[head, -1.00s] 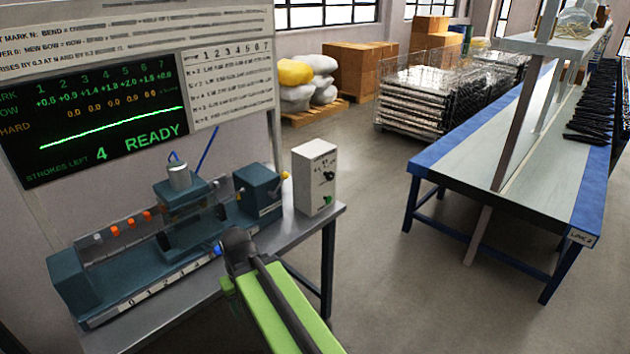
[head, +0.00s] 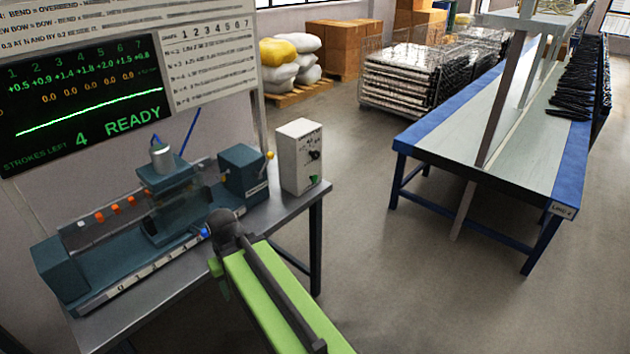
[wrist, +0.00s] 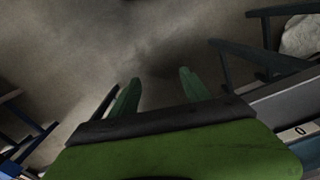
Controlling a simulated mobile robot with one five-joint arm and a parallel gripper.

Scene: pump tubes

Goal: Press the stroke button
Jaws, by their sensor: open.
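The white control box (head: 299,158) stands at the right end of the bench. Its front has a dark knob (head: 315,155) and, low down, a small green button (head: 314,180); labels are too small to read. In the head view my green arm rises in front of the bench, left of and nearer than the box. My gripper's fingers are not clear there. In the wrist view my gripper (wrist: 158,92) is open and empty, with two green fingers apart over bare floor. The box and button do not show clearly in the wrist view.
The blue-green press (head: 165,190) with its scale and orange markers fills the bench (head: 262,212) left of the box. The screen (head: 80,100) reads READY, strokes left 4. A blue-edged table (head: 425,150) stands right, with clear floor between.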

